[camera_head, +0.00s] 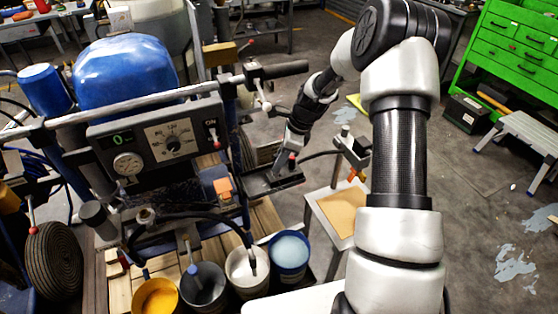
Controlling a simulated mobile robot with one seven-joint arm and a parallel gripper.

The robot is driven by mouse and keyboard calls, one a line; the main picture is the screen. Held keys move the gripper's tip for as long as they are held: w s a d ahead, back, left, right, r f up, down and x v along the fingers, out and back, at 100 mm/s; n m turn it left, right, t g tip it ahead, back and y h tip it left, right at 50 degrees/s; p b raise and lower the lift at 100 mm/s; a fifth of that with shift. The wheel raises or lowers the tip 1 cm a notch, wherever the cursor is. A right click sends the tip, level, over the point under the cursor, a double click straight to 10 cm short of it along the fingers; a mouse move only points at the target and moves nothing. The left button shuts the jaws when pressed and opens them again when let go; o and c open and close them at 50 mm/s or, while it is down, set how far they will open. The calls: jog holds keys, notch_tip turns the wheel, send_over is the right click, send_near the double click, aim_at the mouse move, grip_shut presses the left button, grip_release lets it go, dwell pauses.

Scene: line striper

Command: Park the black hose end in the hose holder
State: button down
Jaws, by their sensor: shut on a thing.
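My gripper (289,158) is on the far side of the machine, pointing down, just above a black bar (270,186). It is shut, and a dark piece at its tips appears to be the black hose end; the grip is small and partly hidden. A black hose (322,154) runs right from beside the fingertips toward a grey fitting (352,148) with an orange tip. I cannot tell for sure which part is the hose holder. An orange block (223,187) sits on the machine, left of the gripper.
Yellow (155,299), dark (203,292), white (246,278) and blue (289,252) buckets stand in front; another black hose (205,214) dips into the white one.

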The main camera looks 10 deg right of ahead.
jog(key=shift+f, duration=0.35)
jog(key=c, duration=1.3)
grip_release()
jog(key=shift+o, duration=0.2)
jog(key=p+v, duration=0.4)
jog(key=v, duration=0.3)
